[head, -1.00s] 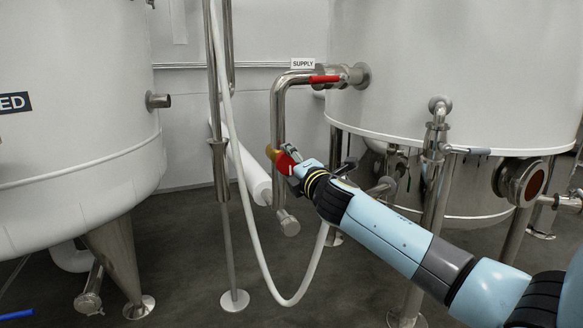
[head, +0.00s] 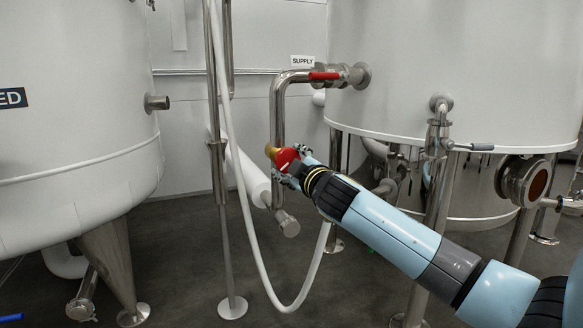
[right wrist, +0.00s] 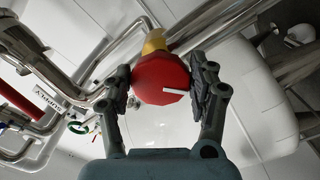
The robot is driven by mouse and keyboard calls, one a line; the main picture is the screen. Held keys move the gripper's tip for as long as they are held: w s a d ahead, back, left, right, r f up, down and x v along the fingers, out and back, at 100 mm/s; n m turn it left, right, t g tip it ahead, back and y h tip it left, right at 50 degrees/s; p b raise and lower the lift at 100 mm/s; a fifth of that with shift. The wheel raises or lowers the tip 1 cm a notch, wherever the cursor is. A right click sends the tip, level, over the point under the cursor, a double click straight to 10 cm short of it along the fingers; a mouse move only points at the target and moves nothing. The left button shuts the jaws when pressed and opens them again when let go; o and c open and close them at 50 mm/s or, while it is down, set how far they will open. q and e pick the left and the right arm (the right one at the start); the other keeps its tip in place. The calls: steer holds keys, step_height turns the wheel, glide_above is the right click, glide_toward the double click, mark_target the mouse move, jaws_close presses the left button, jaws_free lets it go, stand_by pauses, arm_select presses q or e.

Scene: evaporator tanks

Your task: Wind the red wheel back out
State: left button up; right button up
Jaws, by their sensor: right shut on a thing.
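The red wheel (head: 286,159) sits on a brass stem (head: 271,151) on the vertical steel supply pipe in the head view. In the right wrist view the red wheel (right wrist: 160,78) is between the two fingers, with a white mark on its face pointing right and slightly down. The brass stem (right wrist: 154,42) shows behind it. My right gripper (head: 290,165) is shut on the wheel, with a dark finger pad on each side in the right wrist view (right wrist: 162,85). My left gripper is not in view.
A red lever handle (head: 324,76) is on the pipe above, under the SUPPLY sign (head: 302,61). A white hose (head: 262,262) hangs in a loop left of the wheel. Large tanks stand left (head: 70,120) and right (head: 450,70).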

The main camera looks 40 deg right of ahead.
steer(key=m+b, duration=0.1)
steer(key=m, duration=0.6)
steer(key=m+b, duration=0.1)
steer(key=m, duration=0.7)
steer(key=a+m+b, duration=0.1)
steer(key=m, duration=0.7)
steer(key=shift+w+f, duration=0.1)
steer(key=shift+f, duration=0.05)
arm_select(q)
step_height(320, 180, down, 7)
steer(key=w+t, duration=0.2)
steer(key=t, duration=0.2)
arm_select(e)
steer(key=shift+m, duration=1.3)
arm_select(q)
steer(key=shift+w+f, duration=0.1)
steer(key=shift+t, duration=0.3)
arm_select(e)
steer(key=o, duration=1.1)
steer(key=shift+r, duration=0.2)
